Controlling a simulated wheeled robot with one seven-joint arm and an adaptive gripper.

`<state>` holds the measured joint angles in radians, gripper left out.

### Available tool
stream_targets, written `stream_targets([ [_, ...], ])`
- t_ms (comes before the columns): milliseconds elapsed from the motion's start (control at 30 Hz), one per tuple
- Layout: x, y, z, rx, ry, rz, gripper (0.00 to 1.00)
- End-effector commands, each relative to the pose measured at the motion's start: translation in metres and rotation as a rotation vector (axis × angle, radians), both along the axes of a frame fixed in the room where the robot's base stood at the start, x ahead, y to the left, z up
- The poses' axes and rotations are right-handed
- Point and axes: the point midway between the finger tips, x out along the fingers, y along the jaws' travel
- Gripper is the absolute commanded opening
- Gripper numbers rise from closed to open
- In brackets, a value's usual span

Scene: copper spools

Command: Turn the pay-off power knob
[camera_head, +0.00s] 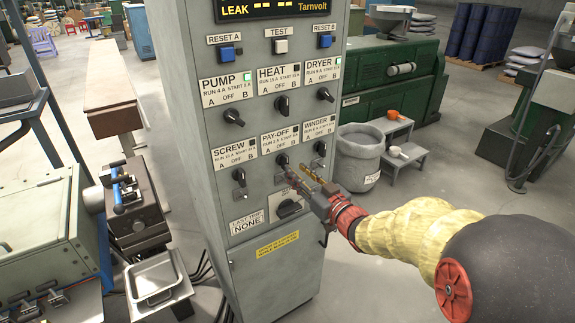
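The pay-off knob (282,160) is a small dark rotary knob under the PAY-OFF label (280,138), in the middle of the lower knob row on the grey control cabinet (249,192). My gripper (294,172) reaches in from the lower right, with its fingertips just below and to the right of this knob. Its two fingers look spread with a gap between them, and nothing shows between them. Whether a fingertip touches the knob or panel I cannot tell. The lower part of the knob is close to the fingers and hard to make out.
The winder knob (320,148) sits close to the right and the screw knob (239,176) to the left. A larger rotary switch (289,208) is just below my gripper. A grey bin (358,157) and small steps (403,155) stand right of the cabinet.

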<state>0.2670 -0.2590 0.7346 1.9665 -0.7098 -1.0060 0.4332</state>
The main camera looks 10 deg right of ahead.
Motion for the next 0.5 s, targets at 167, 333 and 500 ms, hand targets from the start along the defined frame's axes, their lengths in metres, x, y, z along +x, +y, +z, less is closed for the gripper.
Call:
stream_targets([
  [167,0.028,0.01,-0.004,-0.001,0.003,0.001,0.3],
  [333,0.047,0.016,-0.003,-0.001,0.003,0.0,0.3],
  [500,0.055,0.018,-0.001,-0.001,0.002,-0.001,0.3],
])
